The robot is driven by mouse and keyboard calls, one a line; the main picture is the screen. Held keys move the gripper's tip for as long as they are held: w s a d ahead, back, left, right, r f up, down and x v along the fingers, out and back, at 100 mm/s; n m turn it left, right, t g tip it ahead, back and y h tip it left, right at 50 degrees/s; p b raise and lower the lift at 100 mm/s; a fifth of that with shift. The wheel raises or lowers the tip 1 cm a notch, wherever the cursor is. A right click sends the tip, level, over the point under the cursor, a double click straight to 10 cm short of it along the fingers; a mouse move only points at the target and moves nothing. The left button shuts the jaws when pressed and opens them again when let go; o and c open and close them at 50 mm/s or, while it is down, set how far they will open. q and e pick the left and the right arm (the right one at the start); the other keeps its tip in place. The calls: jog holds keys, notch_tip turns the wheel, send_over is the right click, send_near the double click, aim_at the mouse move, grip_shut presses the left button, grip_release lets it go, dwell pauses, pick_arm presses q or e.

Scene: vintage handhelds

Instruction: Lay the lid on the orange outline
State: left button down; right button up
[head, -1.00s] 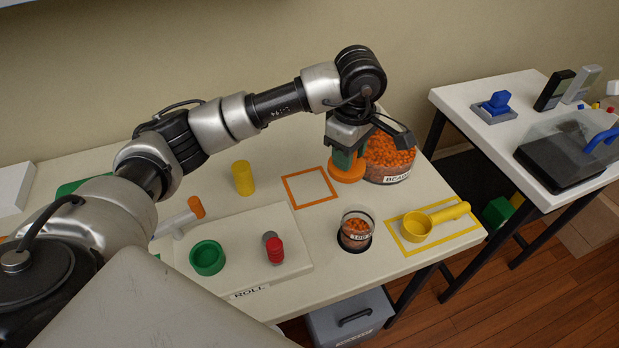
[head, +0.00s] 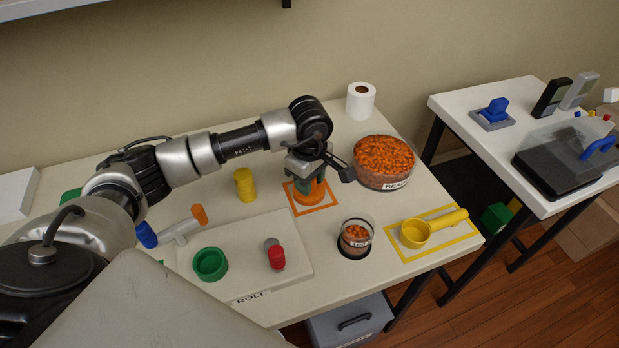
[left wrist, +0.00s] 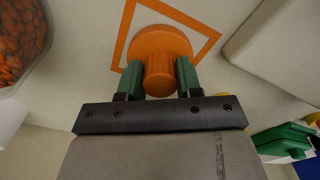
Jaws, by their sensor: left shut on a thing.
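The orange lid (head: 307,197) is a round disc with a knob on top. It is inside the orange square outline (head: 330,206) in the head view. My left gripper (head: 309,185) is shut on the lid's knob from above. In the left wrist view the two green fingers (left wrist: 160,78) flank the knob of the lid (left wrist: 163,44), and the outline (left wrist: 123,35) shows around the disc. Whether the lid touches the table cannot be told. My right gripper is not in view.
A bowl of orange beads (head: 384,160) stands right of my gripper, uncovered. A bead-filled glass (head: 355,238), a yellow scoop (head: 418,233) and a white board (head: 300,268) lie in front. A yellow cylinder (head: 245,185) stands to the left. A paper roll (head: 361,101) is behind.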

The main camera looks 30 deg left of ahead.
pick_arm(q)
jog(key=shift+f, duration=0.15)
jog(key=c, duration=0.8)
grip_release()
jog(key=shift+o, duration=0.2)
jog(key=shift+r, duration=0.2)
jog(key=shift+r, duration=0.25)
notch_tip(320, 180, up, 12)
jog(key=b, duration=0.1)
jog(key=shift+f, duration=0.25)
